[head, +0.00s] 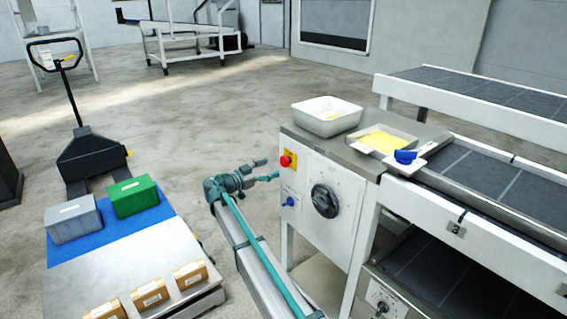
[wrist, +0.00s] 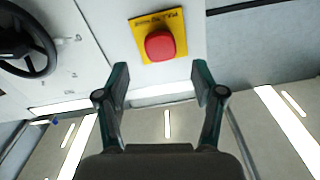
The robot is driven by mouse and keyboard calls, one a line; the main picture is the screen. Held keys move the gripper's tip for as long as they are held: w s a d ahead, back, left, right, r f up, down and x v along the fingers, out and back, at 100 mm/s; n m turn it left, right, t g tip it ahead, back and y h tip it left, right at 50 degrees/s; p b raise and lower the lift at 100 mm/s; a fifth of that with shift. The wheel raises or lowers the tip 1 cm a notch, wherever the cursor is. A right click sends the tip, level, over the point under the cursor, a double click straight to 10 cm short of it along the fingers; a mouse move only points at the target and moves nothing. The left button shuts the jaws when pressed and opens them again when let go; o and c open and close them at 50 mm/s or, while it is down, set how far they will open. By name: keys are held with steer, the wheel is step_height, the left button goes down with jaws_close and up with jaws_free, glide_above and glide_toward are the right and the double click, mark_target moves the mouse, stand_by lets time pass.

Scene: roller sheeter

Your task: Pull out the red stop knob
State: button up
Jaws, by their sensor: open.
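The red stop knob (head: 285,161) sits on a yellow plate (head: 291,157) at the upper left of the white control panel's front. In the wrist view the red stop knob (wrist: 160,45) is a rounded red button on the yellow plate (wrist: 140,22), just beyond and between my fingertips. My gripper (head: 276,177) is in front of the panel, slightly below the knob in the head view. In the wrist view my gripper (wrist: 160,82) is open and empty, with one finger on either side. No contact with the knob shows.
A black handwheel (head: 325,201) and a blue knob (head: 290,201) are on the same panel. A white tub (head: 327,115) and a shallow tray (head: 370,137) stand on the machine top. A pallet truck (head: 92,160) with boxes stands at left. Open floor lies behind.

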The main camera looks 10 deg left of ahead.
mark_target(283, 163)
steer(key=x, duration=0.7)
steer(key=shift+w+d+p, duration=0.15)
steer(key=shift+p, duration=0.15)
jaws_close()
